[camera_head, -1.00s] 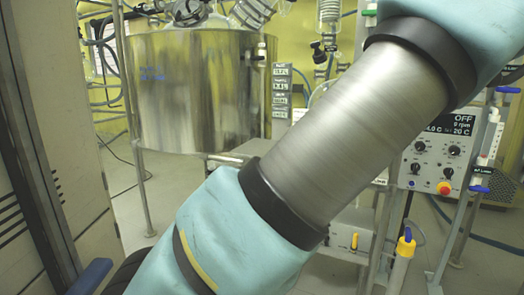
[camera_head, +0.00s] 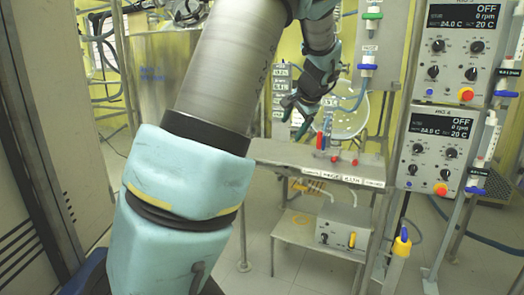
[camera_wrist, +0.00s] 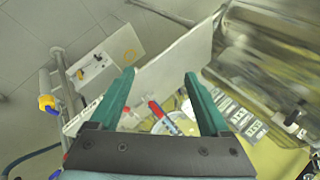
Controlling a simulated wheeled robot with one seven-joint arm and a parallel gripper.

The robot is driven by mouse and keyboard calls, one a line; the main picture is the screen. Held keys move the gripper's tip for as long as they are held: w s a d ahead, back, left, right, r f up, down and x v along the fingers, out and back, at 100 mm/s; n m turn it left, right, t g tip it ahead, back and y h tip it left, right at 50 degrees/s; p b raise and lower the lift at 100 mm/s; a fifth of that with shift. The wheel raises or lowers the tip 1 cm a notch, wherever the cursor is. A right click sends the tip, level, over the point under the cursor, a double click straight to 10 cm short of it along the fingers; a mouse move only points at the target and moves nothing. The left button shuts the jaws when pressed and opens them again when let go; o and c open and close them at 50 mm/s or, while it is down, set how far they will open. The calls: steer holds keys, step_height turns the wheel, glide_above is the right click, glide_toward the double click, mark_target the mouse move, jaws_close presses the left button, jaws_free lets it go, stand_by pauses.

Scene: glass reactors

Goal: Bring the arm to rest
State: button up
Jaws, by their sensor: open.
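My arm rises from the lower left of the head view, bends at the top, and comes down to my gripper (camera_head: 293,118) near the middle. The gripper points downward, above and behind the metal bench (camera_head: 320,165). In the wrist view my gripper (camera_wrist: 159,76) has its two green fingers well apart with nothing held between them. Part of the bench and some red and blue fittings (camera_wrist: 157,108) show beyond the fingers.
A steel vessel (camera_head: 150,75) stands behind my arm, partly hidden. Two control boxes (camera_head: 440,145) with displays reading OFF stand at the right. A yellow-and-blue capped post (camera_head: 400,255) stands below them. A tan cabinet wall (camera_head: 45,110) is close at the left. Floor shows under the bench.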

steer(key=s+a+f+n+g+h+p, duration=0.1)
steer(key=s+a+f+n+g, duration=0.1)
steer(key=s+a, duration=0.3)
steer(key=s+a+f+n+g+h+p, duration=0.1)
steer(key=s+a+f+n+g+p, duration=0.1)
steer(key=s, duration=1)
steer(key=s+a+f+n+g+p, duration=0.1)
steer(key=s+a+f+n, duration=0.3)
steer(key=s+a, duration=0.5)
steer(key=shift+s+f+n+g+h+p, duration=0.3)
steer(key=shift+f+n+g+h, duration=0.1)
steer(key=shift+n, duration=0.6)
steer(key=shift+w, duration=0.1)
steer(key=shift+c, duration=0.2)
